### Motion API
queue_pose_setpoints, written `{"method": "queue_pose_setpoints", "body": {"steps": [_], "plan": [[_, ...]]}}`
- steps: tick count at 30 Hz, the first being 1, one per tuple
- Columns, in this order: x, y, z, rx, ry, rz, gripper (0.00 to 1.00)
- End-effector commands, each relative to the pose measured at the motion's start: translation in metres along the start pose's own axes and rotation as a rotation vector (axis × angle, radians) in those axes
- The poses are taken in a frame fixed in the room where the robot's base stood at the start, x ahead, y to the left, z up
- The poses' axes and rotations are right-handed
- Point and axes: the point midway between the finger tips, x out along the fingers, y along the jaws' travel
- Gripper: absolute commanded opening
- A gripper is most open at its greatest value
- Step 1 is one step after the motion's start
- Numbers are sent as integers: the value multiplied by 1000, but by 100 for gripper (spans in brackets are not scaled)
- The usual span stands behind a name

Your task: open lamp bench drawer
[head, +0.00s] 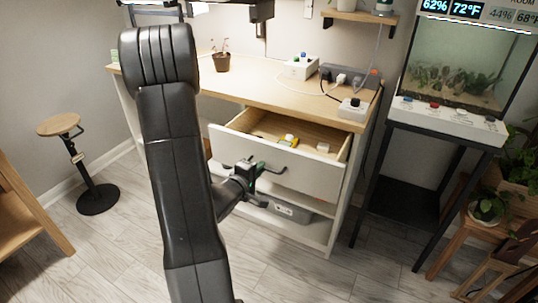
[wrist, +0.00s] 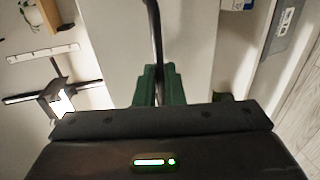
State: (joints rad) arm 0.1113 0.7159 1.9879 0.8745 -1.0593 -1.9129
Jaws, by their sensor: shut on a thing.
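The lamp bench (head: 340,118) has a wood top and a white frame. Its drawer (head: 245,153) is pulled well out, with the wooden inside showing. A yellow thing (head: 288,140) and other small items lie in it. My gripper (head: 257,170) is at the dark bar handle (head: 278,172) on the white drawer front. In the wrist view, the green fingers (wrist: 159,85) are shut on the handle bar (wrist: 153,28), which runs away up the picture.
A grey bin (head: 290,212) sits on the shelf under the drawer. A stool (head: 85,165) stands at left, and a terrarium stand (head: 410,185) at right. A potted seedling (head: 222,62) and power boxes (head: 300,68) are on the bench top. Floor before the bench looks clear.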

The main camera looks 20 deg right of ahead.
Motion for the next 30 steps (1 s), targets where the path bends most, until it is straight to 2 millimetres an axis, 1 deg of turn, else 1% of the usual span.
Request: {"method": "queue_pose_setpoints", "body": {"steps": [1,3,6,10,15,26,27,29,30], "plan": [[-11,-2,-1,-3,4,-2,0],[-23,-4,-1,-3,3,-2,0],[-36,-8,-1,-1,2,-2,0],[-48,-10,0,-1,1,-1,0],[-56,-12,0,0,0,0,0],[-56,-12,0,1,-1,0,0],[-56,-12,0,1,-1,0,15],[-56,-12,0,1,-1,0,26],[-56,-12,0,1,-1,0,30]]}}
